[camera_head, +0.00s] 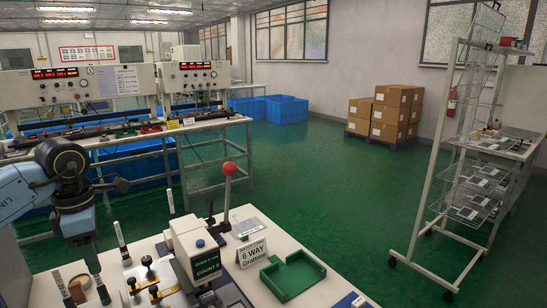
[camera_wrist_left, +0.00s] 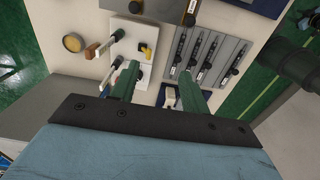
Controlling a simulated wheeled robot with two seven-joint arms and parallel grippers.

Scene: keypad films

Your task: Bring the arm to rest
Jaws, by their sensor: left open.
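My left arm (camera_head: 22,190), blue with a dark wrist joint, comes in from the left edge in the head view. My left gripper (camera_head: 93,264) points down over the left part of the white workbench (camera_head: 140,250). In the left wrist view its two green fingers (camera_wrist_left: 158,88) are spread apart, with nothing seen held between them. Below the fingers lie a white plate with a yellow part (camera_wrist_left: 147,50) and a grey panel with several dark slim tools (camera_wrist_left: 205,55). The exact height above the bench is hard to tell. My right gripper is not in view.
A press with a red-knobbed lever (camera_head: 229,170) stands right of the gripper, with a "6 WAY" sign (camera_head: 251,252) and a green tray (camera_head: 292,275) beyond. Upright brushes (camera_head: 121,243) stand close to the gripper. A wire rack (camera_head: 470,180) is far right; open green floor lies between.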

